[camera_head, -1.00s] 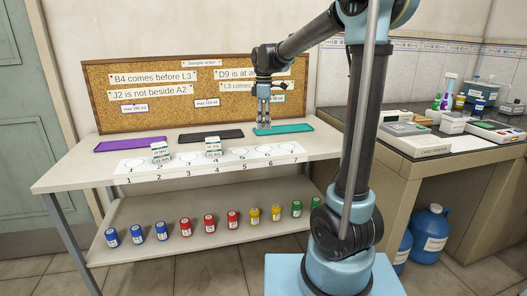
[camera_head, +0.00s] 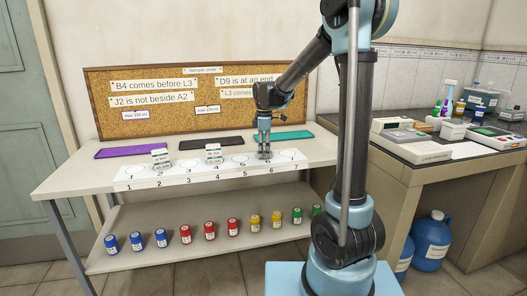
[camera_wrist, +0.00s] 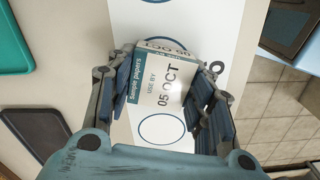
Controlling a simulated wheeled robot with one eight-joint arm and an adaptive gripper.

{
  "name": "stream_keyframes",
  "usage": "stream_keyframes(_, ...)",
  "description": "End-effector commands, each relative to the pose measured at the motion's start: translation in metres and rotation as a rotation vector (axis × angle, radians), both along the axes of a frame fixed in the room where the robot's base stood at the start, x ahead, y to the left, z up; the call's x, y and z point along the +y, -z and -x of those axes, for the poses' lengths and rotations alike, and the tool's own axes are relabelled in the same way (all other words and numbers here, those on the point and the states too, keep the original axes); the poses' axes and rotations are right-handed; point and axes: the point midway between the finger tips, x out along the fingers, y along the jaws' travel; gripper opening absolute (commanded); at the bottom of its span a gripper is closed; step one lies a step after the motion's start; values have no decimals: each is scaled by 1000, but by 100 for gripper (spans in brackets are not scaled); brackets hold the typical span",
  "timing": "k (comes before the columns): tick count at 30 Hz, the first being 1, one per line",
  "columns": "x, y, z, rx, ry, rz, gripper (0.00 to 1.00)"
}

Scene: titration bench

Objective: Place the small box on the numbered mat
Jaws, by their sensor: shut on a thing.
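My gripper (camera_head: 264,155) is over the right part of the numbered mat (camera_head: 127,184), near circle 6. In the wrist view my gripper (camera_wrist: 163,95) is shut on a small white box (camera_wrist: 167,84) with a teal side, marked "USE BY 05 OCT". The box lies between both fingers, above the white mat (camera_wrist: 200,20), and partly hides a circle. I cannot tell whether it touches the mat. In the head view the box is too small to make out between the fingers.
Purple (camera_head: 132,150), black (camera_head: 211,142) and teal (camera_head: 292,135) trays lie behind the mat. A corkboard (camera_head: 140,75) with notes stands at the back. Coloured jars (camera_head: 185,235) line the lower shelf. A side counter (camera_head: 430,150) with instruments is at the right.

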Motion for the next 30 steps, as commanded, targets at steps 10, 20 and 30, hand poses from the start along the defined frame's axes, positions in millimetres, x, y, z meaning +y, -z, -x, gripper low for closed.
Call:
stream_keyframes(10, 0, 2, 0, 0, 1, 0, 61)
stream_keyframes(20, -1, 1, 0, 0, 2, 0, 68)
stream_keyframes(30, -1, -25, 0, 0, 2, 0, 68)
